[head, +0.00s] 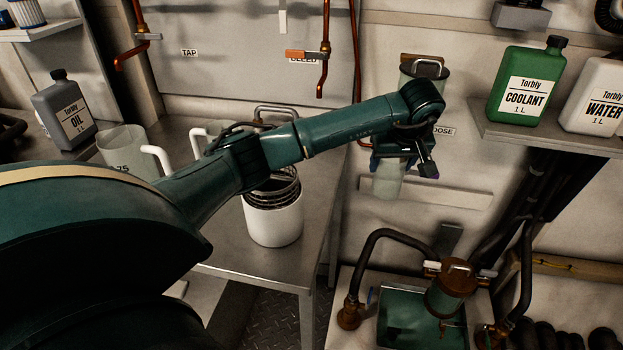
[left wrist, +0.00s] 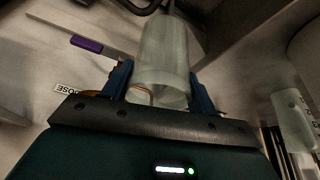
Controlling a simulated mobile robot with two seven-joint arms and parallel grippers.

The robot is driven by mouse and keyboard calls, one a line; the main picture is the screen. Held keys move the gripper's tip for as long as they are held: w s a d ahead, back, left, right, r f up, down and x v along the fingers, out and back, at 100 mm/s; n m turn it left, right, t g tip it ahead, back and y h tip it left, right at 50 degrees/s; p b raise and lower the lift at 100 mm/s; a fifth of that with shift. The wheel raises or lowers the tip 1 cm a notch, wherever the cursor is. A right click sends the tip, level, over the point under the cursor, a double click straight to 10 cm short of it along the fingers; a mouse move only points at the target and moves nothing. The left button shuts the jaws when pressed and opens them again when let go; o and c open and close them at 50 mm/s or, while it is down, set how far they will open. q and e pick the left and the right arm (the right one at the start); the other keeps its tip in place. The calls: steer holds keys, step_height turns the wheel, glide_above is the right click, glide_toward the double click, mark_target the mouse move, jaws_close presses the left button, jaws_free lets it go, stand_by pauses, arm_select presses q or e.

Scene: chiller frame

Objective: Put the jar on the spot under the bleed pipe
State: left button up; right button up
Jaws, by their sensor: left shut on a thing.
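My left gripper (head: 392,160) is shut on a translucent, pale jar (head: 386,183), which hangs in front of the back wall, right of the bench. In the left wrist view the jar (left wrist: 166,52) sits between the two blue fingers of the gripper (left wrist: 160,92). The copper bleed pipe (head: 325,62), with an orange-handled valve, comes down the wall left of the gripper and ends in the open above the bench. Its label is partly covered by the handle. My left arm crosses in front of the bench, and I cannot make out the spot under the pipe.
The metal bench (head: 228,245) holds a white container (head: 273,222) with a coil in its top, a measuring jug (head: 124,146) and an oil bottle (head: 66,115). A shelf at right (head: 545,139) carries a green coolant bottle (head: 524,84) and a white water bottle (head: 597,98). Pipework stands below.

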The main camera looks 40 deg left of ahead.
arm_select(q)
steer(key=shift+w+a, duration=0.15)
steer(key=shift+a, duration=0.15)
steer(key=s+a, duration=0.2)
steer(key=a, duration=0.3)
steer(key=s+a+p, duration=0.1)
steer(key=s+a, duration=0.1)
steer(key=a, duration=0.4)
steer(key=s+a+f+p, duration=0.1)
steer(key=s+a, duration=0.1)
steer(key=a, duration=0.3)
steer(key=shift+s+a+f, duration=0.1)
steer(key=shift+s+a, duration=0.15)
steer(key=shift+s, duration=0.15)
steer(key=shift+w+f, duration=0.1)
steer(key=shift+f, duration=0.1)
arm_select(e)
steer(key=shift+d+r+n, duration=0.15)
steer(key=shift+r+n, duration=0.15)
steer(key=shift+r, duration=0.45)
arm_select(q)
steer(key=shift+f, duration=0.2)
steer(key=o, duration=1)
steer(key=shift+c, duration=0.2)
